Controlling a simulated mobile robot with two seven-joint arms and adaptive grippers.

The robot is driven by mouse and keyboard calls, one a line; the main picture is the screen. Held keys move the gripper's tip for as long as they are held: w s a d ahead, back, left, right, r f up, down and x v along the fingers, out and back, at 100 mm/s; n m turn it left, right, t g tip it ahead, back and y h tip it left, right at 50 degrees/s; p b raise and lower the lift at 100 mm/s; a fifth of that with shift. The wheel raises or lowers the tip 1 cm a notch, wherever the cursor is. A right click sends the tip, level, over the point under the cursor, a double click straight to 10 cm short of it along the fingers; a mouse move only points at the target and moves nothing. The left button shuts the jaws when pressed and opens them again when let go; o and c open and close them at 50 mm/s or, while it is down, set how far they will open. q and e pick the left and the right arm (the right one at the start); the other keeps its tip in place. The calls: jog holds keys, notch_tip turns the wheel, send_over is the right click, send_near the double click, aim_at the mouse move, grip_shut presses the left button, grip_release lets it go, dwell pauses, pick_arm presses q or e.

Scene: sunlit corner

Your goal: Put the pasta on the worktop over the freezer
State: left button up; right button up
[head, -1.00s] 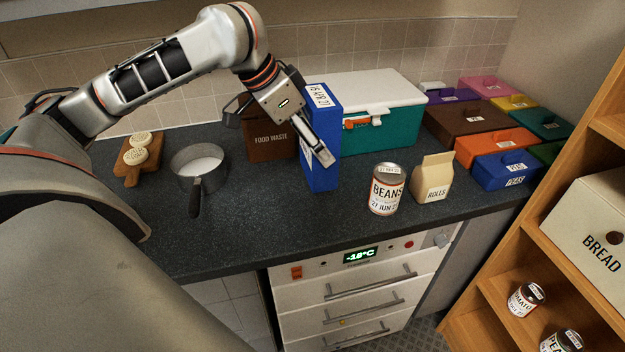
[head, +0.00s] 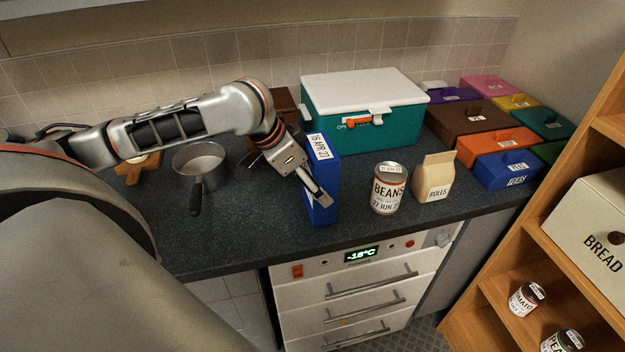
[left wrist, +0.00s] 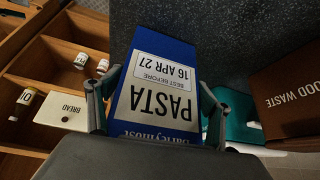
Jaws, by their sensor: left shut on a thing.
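The pasta is a tall blue box (head: 324,165) with a white best-before label reading 16 APR 27. My left gripper (head: 318,199) is shut on it, one finger across its front face. In the left wrist view the pasta box (left wrist: 165,85) lies between the two fingers (left wrist: 155,95), its PASTA lettering upside down. The box is upright over the dark worktop (head: 250,225), near the front edge above the freezer (head: 350,290), whose display reads -18°C. Its base looks at or very near the worktop; I cannot tell whether it touches. My right gripper is not in view.
A beans can (head: 388,190) and a rolls bag (head: 434,178) stand right of the box. A teal cool box (head: 375,128) stands behind. A saucepan (head: 200,165) is to the left. Coloured boxes (head: 470,117) fill the right back. Worktop is clear between saucepan and pasta.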

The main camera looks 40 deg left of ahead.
pick_arm(q)
jog(key=shift+f, duration=0.25)
jog(key=o, duration=1.6)
jog(key=shift+c, duration=0.2)
jog(key=shift+r, duration=0.2)
jog(key=v, duration=1.2)
jog(key=shift+s, duration=0.1)
